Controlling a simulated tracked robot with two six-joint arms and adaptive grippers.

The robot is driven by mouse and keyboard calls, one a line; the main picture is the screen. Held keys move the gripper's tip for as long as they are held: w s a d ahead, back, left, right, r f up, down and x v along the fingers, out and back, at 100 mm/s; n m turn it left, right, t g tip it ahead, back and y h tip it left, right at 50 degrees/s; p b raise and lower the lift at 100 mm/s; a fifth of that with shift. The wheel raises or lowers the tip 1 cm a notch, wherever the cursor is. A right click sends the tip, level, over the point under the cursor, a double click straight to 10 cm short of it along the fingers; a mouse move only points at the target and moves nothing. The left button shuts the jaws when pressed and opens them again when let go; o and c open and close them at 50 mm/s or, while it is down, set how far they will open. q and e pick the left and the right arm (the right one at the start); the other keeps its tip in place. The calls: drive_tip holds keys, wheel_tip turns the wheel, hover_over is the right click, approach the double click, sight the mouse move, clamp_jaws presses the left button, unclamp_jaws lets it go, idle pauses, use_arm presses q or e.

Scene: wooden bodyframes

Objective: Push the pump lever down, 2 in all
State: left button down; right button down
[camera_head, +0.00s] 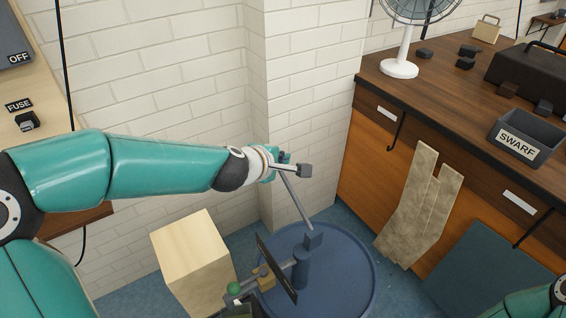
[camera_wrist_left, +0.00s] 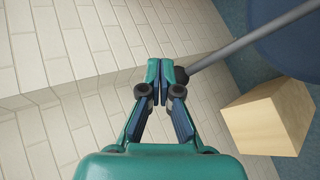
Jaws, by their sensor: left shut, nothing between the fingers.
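The pump lever (camera_head: 298,202) is a thin grey rod rising at a slant from the pump post (camera_head: 301,268) on a dark blue round drum (camera_head: 350,262). My left gripper (camera_head: 283,157) is at the lever's raised upper end. In the left wrist view its fingers (camera_wrist_left: 161,82) are shut with nothing between them. The lever (camera_wrist_left: 235,46) runs in from the upper right there, and its dark end shows right beside the fingertips; I cannot tell whether they touch. My right gripper is out of view; only a piece of my right arm shows at the lower right.
A pale wooden block (camera_head: 192,262) stands left of the drum. A dark flat panel (camera_head: 276,268) is beside the pump post. A wooden workbench (camera_head: 440,100) with a fan (camera_head: 402,62) and a SWARF bin (camera_head: 524,138) is at the right. A white brick wall is behind.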

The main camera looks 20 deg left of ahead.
use_arm(q)
drive_tip(key=r+p, duration=0.1)
drive_tip(key=s+d+r+p, duration=0.1)
drive_tip(key=r+p, duration=0.1)
drive_tip(key=d+r+p, duration=0.1)
drive_tip(key=shift+s+r, duration=0.15)
drive_tip(key=shift+s, duration=0.1)
idle(0.8)
